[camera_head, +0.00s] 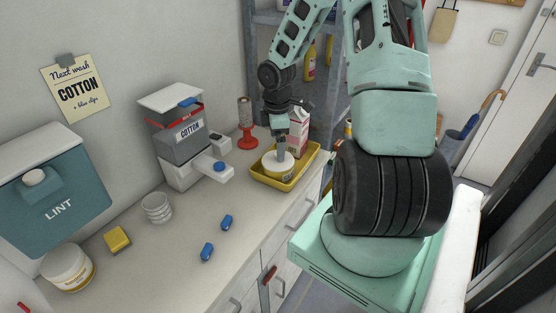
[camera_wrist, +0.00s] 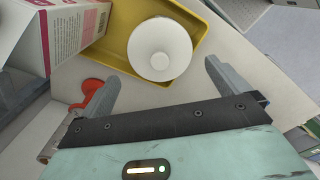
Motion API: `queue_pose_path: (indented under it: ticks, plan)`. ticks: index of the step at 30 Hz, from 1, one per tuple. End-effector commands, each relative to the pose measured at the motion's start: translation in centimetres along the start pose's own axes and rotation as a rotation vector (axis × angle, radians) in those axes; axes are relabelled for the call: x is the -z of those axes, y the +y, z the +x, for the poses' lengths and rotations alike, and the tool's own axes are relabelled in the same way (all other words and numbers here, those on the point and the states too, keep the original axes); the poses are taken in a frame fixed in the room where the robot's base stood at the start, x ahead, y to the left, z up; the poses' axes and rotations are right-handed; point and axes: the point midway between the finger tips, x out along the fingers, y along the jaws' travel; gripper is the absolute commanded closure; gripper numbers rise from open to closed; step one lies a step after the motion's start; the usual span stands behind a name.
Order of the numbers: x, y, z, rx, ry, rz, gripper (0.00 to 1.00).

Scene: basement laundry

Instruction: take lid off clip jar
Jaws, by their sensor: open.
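A round white lid with a small knob (camera_wrist: 162,60) shows from above in the wrist view, inside a yellow tray (camera_wrist: 118,48). In the head view it appears as a low white jar (camera_head: 286,172) with a yellowish band, in the tray (camera_head: 268,183) on the counter. My gripper (camera_head: 281,150) is above it, pointing down, and partly hides it. In the wrist view my gripper's fingers (camera_wrist: 161,72) are apart and empty, with the lid just beyond and between the tips. I cannot tell whether they touch it. Another white tub with a yellow band (camera_head: 68,268) stands front left.
A pink and white carton (camera_head: 298,133) stands in the tray beside the jar, close to my gripper. A red holder (camera_head: 247,138) is left of the tray.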

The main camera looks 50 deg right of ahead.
Motion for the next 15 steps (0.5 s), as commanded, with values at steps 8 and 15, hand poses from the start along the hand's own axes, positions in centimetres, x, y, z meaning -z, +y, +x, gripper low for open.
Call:
queue_pose_path:
  ticks: [8,15]
  plan:
    - [0.0,-0.1,4.0,0.004,-0.001,-0.002,0.00]
    - [-0.1,-0.1,4.8,0.001,-0.001,-0.001,0.00]
